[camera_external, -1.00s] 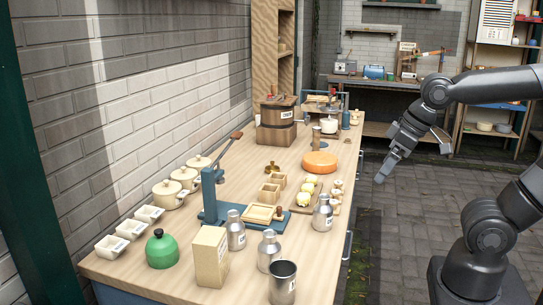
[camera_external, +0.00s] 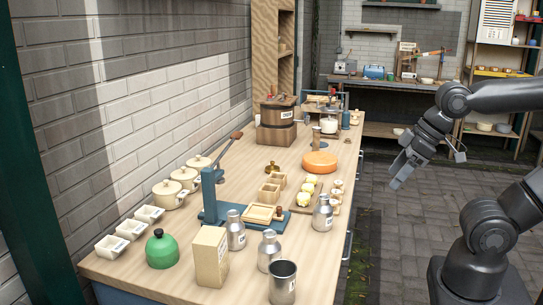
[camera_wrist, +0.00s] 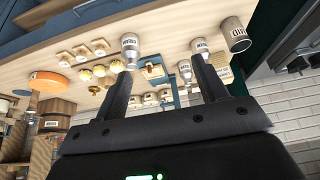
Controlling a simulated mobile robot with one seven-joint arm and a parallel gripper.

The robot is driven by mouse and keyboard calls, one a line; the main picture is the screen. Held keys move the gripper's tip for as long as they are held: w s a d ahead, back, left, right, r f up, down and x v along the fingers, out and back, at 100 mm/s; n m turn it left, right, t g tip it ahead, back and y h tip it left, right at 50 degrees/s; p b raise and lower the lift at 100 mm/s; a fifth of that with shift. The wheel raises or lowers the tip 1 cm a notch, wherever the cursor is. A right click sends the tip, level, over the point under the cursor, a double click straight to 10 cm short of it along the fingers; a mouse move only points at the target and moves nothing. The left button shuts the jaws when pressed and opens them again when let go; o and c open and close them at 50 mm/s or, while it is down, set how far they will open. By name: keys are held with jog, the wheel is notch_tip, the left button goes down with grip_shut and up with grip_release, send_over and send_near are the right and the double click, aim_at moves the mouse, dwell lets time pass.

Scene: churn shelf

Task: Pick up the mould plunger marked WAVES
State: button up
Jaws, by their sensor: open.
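Several small pale wooden pieces (camera_external: 337,188) stand in a row near the table's right edge, beside the yellow-white moulded pats. They look like the plungers, but their markings are too small to read, so I cannot tell which says WAVES. In the wrist view similar small wooden pieces (camera_wrist: 82,51) lie upper left, beyond my fingers. My gripper (camera_external: 396,185) is open and empty, in the air to the right of the table edge. Its two fingers (camera_wrist: 160,68) stand apart in the wrist view, with nothing between them up close.
An orange disc (camera_external: 320,162), metal cans (camera_external: 322,217) and a blue lever press (camera_external: 209,196) stand on the wooden table (camera_external: 150,283). Wooden boxes (camera_external: 270,192) sit left of the pats. A labelled wooden churn (camera_external: 277,112) is further back. The paved floor right of the table is clear.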

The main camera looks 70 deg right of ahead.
jog(key=w+d+g+h, duration=0.1)
jog(key=w+d+g, duration=0.1)
jog(key=w+d, duration=0.45)
jog(key=g+y, duration=0.1)
jog(key=g, duration=0.3)
send_near(338, 192)
jog(key=shift+a, duration=0.15)
jog(key=f, duration=1)
jog(key=shift+s+d+f, duration=0.1)
jog(key=shift+d+f, duration=0.15)
jog(key=shift+f, duration=0.15)
jog(key=shift+c, duration=0.4)
jog(key=c, duration=1)
jog(key=shift+r, duration=0.1)
